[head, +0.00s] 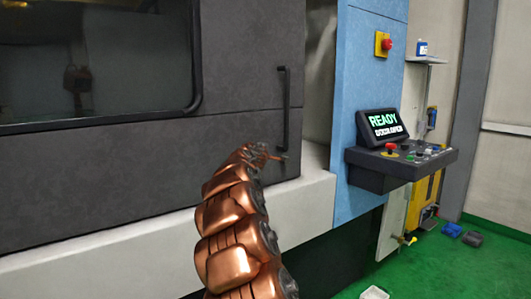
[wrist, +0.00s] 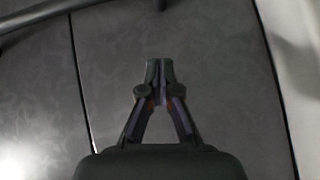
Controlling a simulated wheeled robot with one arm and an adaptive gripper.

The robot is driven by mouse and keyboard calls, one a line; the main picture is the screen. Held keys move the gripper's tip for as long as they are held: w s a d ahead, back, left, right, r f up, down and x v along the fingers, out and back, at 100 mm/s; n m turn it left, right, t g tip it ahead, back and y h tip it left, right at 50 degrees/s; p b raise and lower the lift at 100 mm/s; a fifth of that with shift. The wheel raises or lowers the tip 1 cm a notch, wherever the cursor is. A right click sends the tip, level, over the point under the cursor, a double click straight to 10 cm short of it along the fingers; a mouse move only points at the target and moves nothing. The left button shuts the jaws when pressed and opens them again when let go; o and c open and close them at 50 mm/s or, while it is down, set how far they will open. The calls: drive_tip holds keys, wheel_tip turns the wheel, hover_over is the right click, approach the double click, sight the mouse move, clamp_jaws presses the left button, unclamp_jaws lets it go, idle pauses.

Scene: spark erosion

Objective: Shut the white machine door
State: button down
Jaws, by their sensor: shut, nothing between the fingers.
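The machine door (head: 130,150) looks dark grey here, not white, with a large dark window (head: 90,60) and a vertical black bar handle (head: 285,95) near its right edge. A pale gap (head: 319,80) shows between the door's right edge and the blue panel. A dark bar (wrist: 45,15) crosses the upper left there.
A blue panel (head: 365,75) stands right of the gap, with a red button (head: 387,44) and a jutting control console (head: 400,160) reading READY. A pale ledge (head: 150,235) runs below the door. Green floor (head: 430,265) is visible at lower right, with a white container (head: 374,293).

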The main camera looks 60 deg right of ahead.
sight(276, 147)
drive_tip(key=shift+w+d+f+p, duration=0.1)
drive_tip(key=shift+d+f+p, duration=0.4)
drive_tip(key=shift+d, duration=1.4)
drive_tip(key=shift+w+d+f+p, duration=0.2)
drive_tip(key=shift+d+p, duration=0.65)
drive_tip(key=shift+d, duration=1)
drive_tip(key=shift+w+d+f+p, duration=0.1)
drive_tip(key=shift+d+f+p, duration=0.4)
drive_tip(key=shift+d, duration=1.4)
drive_tip(key=shift+r, duration=0.15)
drive_tip(key=shift+r, duration=0.1)
